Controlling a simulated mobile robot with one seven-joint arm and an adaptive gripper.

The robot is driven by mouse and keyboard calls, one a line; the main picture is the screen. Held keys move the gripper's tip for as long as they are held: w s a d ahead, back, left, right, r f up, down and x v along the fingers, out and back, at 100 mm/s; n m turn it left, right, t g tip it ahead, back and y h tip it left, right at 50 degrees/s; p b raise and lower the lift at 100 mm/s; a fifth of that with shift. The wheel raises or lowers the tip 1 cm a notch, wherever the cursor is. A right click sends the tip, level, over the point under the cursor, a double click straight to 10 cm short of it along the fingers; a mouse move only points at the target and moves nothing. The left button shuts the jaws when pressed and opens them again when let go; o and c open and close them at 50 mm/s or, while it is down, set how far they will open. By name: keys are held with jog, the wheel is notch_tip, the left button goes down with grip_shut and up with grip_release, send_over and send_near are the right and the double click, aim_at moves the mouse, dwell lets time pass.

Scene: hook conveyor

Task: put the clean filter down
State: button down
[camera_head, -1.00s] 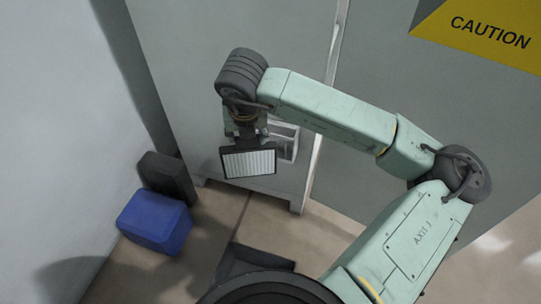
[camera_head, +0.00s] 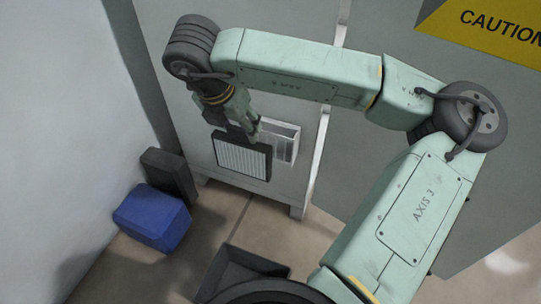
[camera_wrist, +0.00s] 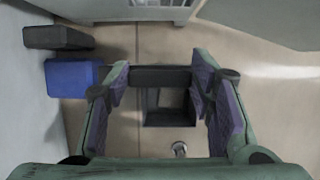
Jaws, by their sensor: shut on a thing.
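The clean filter (camera_head: 243,158) is a flat square panel with a white pleated face and a black frame. My gripper (camera_head: 238,130) is shut on its top edge, and the filter hangs upright in the air in front of the grey cabinet. In the wrist view, the filter (camera_wrist: 162,77) shows edge-on as a dark bar between the fingers of my gripper (camera_wrist: 162,85). Its lower part is hard to make out there.
A pale slotted housing (camera_head: 285,144) is on the cabinet front behind the filter. A blue box (camera_head: 152,217) and a dark box (camera_head: 170,175) stand by the left wall. A dark open bin (camera_head: 238,263), also in the wrist view (camera_wrist: 170,116), is on the floor.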

jog(key=shift+w+d, duration=0.15)
jog(key=shift+w, duration=0.2)
jog(key=p, duration=0.5)
send_over(272, 125)
jog(key=s, duration=0.2)
jog(key=f, duration=0.7)
jog(key=shift+a+f, duration=0.3)
jog(key=shift+f, duration=0.1)
jog(key=shift+f+p, duration=0.5)
jog(key=shift+f, duration=1.6)
jog(key=shift+f, duration=0.15)
jog(key=c, duration=0.7)
grip_release()
jog(key=shift+c, duration=0.2)
